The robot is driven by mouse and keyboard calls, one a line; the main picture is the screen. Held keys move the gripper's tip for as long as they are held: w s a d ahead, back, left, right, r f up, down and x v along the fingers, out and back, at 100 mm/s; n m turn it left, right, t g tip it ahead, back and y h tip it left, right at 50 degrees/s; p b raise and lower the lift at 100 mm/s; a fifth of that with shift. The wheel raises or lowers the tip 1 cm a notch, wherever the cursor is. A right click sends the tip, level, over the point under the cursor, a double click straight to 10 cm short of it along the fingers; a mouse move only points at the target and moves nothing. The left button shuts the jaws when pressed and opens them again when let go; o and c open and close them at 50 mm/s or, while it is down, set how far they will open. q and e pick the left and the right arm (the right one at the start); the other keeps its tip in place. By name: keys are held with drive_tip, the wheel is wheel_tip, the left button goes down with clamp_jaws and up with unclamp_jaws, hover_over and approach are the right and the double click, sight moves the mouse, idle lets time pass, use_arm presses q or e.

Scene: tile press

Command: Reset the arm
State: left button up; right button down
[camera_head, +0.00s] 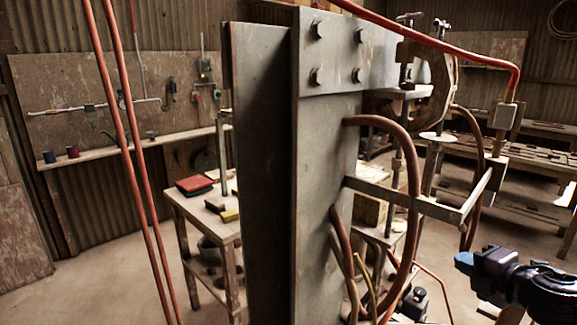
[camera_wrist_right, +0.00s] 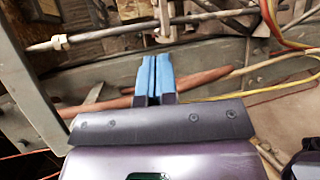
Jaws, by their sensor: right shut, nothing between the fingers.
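My right gripper (camera_head: 465,261) is at the lower right of the head view, with its blue fingertips pointing left. In the right wrist view its two blue fingers (camera_wrist_right: 153,76) are side by side and shut, with nothing held. It is to the right of the press's grey steel column (camera_head: 325,180), apart from it in the head view. In the wrist view, a reddish-brown hose (camera_wrist_right: 205,80) and a metal rod (camera_wrist_right: 110,35) pass beyond the fingertips; their distance is unclear. My left gripper is not in view.
Red hoses (camera_head: 128,150) hang left of the column. A metal bracket arm (camera_head: 425,204) and a looping brown hose (camera_head: 413,180) stick out right of it. A small wooden table (camera_head: 190,210) stands behind, left. Benches (camera_head: 525,165) stand back right. Floor at lower left is clear.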

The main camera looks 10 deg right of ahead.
drive_tip(key=s+a+f+m+g+h, duration=0.1)
drive_tip(key=s+a+f+m, duration=0.3)
drive_tip(key=f, duration=0.6)
drive_tip(key=s+a+f+m+g+h, duration=0.1)
drive_tip(key=s+a+f+m, duration=0.3)
drive_tip(key=s+f+m, duration=0.5)
drive_tip(key=s+a+f+m+h, duration=0.1)
drive_tip(key=s+a+f+m, duration=0.4)
drive_tip(key=f, duration=0.6)
drive_tip(key=s+m, duration=0.2)
drive_tip(key=m, duration=0.1)
drive_tip(key=shift+f+g, duration=0.2)
drive_tip(key=shift+g, duration=0.2)
drive_tip(key=shift+s+d, duration=0.15)
drive_tip(key=shift+s, duration=0.05)
